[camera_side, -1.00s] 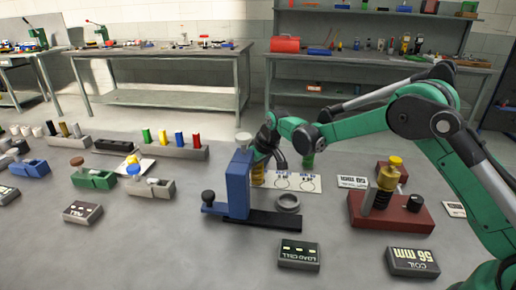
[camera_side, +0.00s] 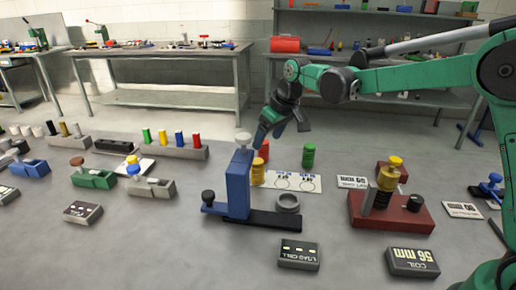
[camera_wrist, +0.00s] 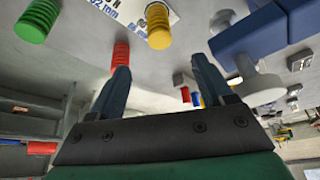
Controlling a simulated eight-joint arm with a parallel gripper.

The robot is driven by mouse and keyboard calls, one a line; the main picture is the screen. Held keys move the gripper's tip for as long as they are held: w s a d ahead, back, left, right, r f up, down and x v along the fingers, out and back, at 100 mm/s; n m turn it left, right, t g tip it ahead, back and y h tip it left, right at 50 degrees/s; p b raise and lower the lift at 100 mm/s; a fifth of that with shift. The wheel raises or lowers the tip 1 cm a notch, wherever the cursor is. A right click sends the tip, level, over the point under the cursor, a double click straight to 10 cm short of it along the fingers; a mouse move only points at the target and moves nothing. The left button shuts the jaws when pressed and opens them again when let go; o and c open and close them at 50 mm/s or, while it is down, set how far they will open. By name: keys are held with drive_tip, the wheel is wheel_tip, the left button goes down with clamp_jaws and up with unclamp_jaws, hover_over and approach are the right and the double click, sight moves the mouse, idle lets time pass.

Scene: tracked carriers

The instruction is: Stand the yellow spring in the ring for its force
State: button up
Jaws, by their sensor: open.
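The yellow spring (camera_side: 258,172) stands upright at the left end of a white card, just behind the blue press, which hides part of it. It also shows in the wrist view (camera_wrist: 158,27), beyond the fingertips. My gripper (camera_side: 281,134) is open and empty, raised above and behind the yellow spring. Its two fingers (camera_wrist: 161,70) are spread in the wrist view, the left one close to the red spring in the picture.
A red spring (camera_side: 264,149) and a green spring (camera_side: 308,156) stand near the white card (camera_side: 308,184). The load cell display (camera_side: 298,254) is in front of the ring. A dark red base (camera_side: 395,215) with a coil stands right. Table between ring and base is clear.

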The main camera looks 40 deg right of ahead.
drive_tip(key=s+r+m+t+h, duration=0.1)
drive_tip(key=s+m+t, duration=0.1)
drive_tip(key=s, duration=1.7)
drive_tip(key=shift+s+a+t, duration=0.2)
drive_tip(key=shift+a+t, duration=0.15)
drive_tip(key=shift+t, duration=0.05)
drive_tip(key=shift+r, duration=0.1)
